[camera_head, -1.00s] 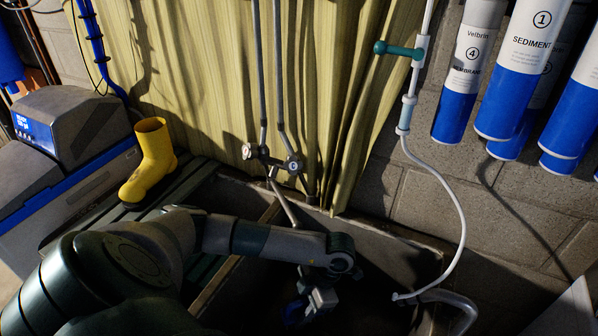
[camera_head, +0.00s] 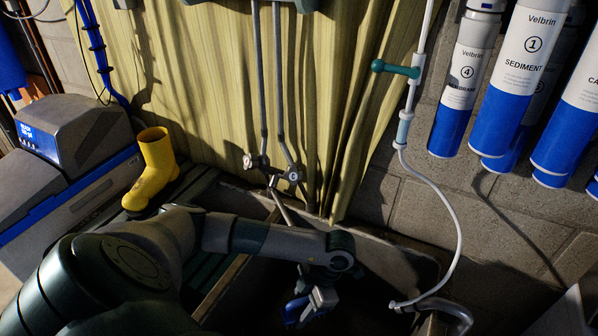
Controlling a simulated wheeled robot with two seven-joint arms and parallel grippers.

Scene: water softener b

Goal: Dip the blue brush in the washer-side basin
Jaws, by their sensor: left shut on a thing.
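The sink basin (camera_head: 397,262) is dark inside, with a concrete-like wall at its back right. A divider (camera_head: 222,284) separates it from a part further left. My left arm reaches in from the left, and its gripper (camera_head: 315,303) points down inside the right-hand basin. It is shut on the blue brush (camera_head: 294,309), of which only a blue part shows, dim in the shadow. The brush's lower end and any water are too dark to make out. I cannot tell which basin is the washer-side one. My right gripper is not in view.
Taps (camera_head: 274,172) and pipes stand behind the basin before a curtain. A white hose (camera_head: 459,220) hangs down to a spout (camera_head: 445,306) at the right. A yellow boot (camera_head: 154,170) stands on slats at the left. Blue-white filter cylinders (camera_head: 515,85) hang upper right.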

